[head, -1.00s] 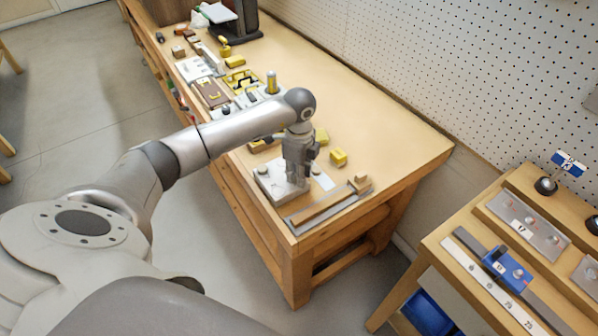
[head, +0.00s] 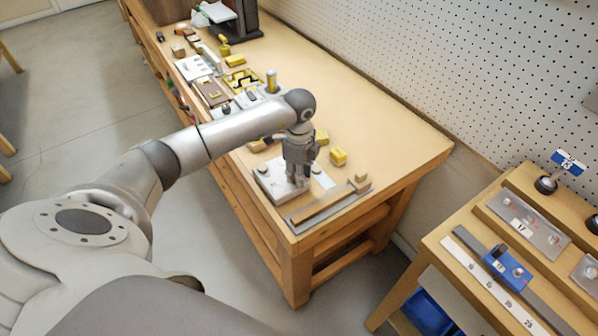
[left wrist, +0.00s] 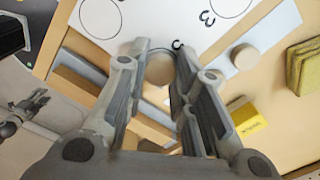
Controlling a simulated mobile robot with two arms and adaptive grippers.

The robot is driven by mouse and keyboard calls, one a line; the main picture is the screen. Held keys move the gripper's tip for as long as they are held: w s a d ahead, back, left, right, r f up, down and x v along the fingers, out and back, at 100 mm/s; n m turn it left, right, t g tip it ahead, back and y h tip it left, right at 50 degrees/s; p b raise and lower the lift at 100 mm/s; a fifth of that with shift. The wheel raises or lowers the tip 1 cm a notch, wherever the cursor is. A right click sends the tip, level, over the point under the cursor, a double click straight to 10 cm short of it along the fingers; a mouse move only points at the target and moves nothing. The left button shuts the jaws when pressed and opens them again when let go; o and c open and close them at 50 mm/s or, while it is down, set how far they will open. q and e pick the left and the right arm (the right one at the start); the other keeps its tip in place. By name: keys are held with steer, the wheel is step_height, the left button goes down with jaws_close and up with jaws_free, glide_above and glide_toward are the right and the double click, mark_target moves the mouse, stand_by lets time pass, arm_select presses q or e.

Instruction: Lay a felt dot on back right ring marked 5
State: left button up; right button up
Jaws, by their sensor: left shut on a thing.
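My left gripper (head: 298,184) is over the white board (head: 270,188) near the right front end of the bench. In the left wrist view, the gripper (left wrist: 160,66) is shut on a pale round felt dot (left wrist: 160,70) between its fingertips. The white board (left wrist: 150,22) fills the top of that view, with printed rings and a numeral 3. Another numeral close to the right fingertip is partly hidden; I cannot read it surely. The dot is at the board's edge in the picture; I cannot tell whether it touches the board. My right gripper is not in view.
A tan round piece (left wrist: 245,57) lies beside the board. Yellow blocks (head: 338,157) stand behind it. A wooden strip and grey rail (head: 328,207) lie along the bench's right end. Several fixtures crowd the bench's far left. The bench's back right is clear.

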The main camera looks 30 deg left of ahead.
arm_select(q)
steer(key=o, duration=0.9)
steer(key=shift+o, duration=0.3)
steer(key=shift+o, duration=0.9)
steer(key=shift+r+p, duration=0.95)
steer(key=shift+r, duration=0.2)
steer(key=shift+r+p, duration=1.9)
steer(key=shift+r, duration=0.5)
steer(key=shift+f, duration=0.1)
